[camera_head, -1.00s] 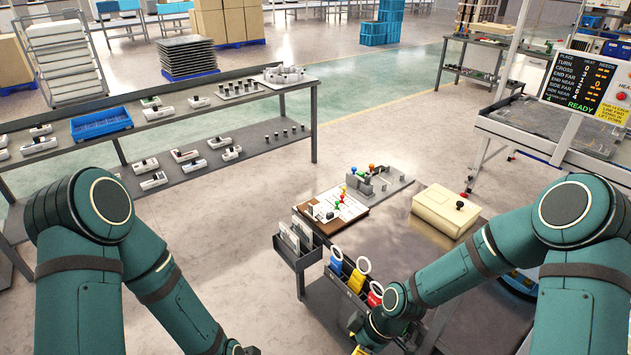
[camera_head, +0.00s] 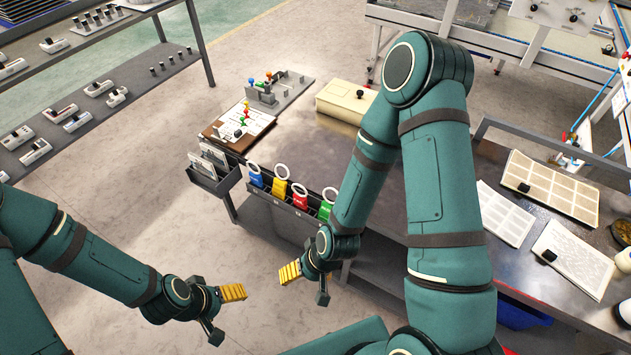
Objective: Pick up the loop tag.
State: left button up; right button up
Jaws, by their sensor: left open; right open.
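Several loop tags with white rings stand in a dark slotted rack (camera_head: 267,196) on the side of the work table. They are a blue tag (camera_head: 256,181), a yellow tag (camera_head: 279,187), a red tag (camera_head: 300,203) and a green tag (camera_head: 325,210), the green one close beside my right forearm. My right gripper (camera_head: 304,284) is open and empty, lower in the picture than the rack and apart from the tags. My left gripper (camera_head: 222,311) is open and empty, further left and lower, over the floor. Both show yellow finger pads.
A holder with cards (camera_head: 213,170) adjoins the rack on the left. The table bears a clipboard (camera_head: 237,127), a grey fixture with coloured knobs (camera_head: 270,92), a beige box (camera_head: 343,101) and, right, a compartment tray (camera_head: 560,190). A shelf (camera_head: 130,75) stands at upper left. Floor between is clear.

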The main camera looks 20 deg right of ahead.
aim_at(326, 206)
jog(key=z, duration=0.45)
jog(key=i+z, duration=0.1)
jog(key=z, duration=0.4)
jog(key=j+z, duration=0.1)
jog(key=z, duration=0.35)
jog(key=i+j+z, duration=0.1)
jog(key=z, duration=0.4)
jog(key=j+z, duration=0.1)
jog(key=z, duration=0.85)
jog(key=j+z, duration=0.15)
jog(key=z, duration=0.3)
jog(key=j+z, duration=0.1)
jog(key=z, duration=0.4)
